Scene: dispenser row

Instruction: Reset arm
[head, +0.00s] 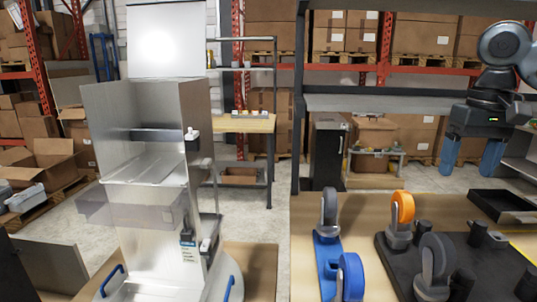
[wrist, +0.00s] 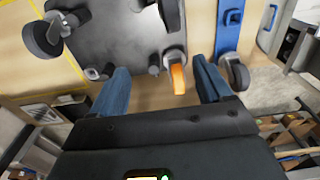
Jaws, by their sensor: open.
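My gripper (head: 470,155) is at the upper right of the head view, pointing down above the far part of the wooden table (head: 305,225). Its two blue fingers are spread apart with nothing between them that they touch. In the wrist view my gripper (wrist: 162,92) is open. An orange-rimmed caster wheel (wrist: 178,78) shows between the fingers there, below and beyond them. In the head view the orange wheel (head: 402,207) stands at the back left of a dark plate (head: 385,245), apart from my gripper.
A blue plate (head: 326,255) with grey and blue wheels lies left of the dark plate. A black tray (head: 503,206) sits at the table's right. Shelf racks with cardboard boxes (head: 275,90) line the back.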

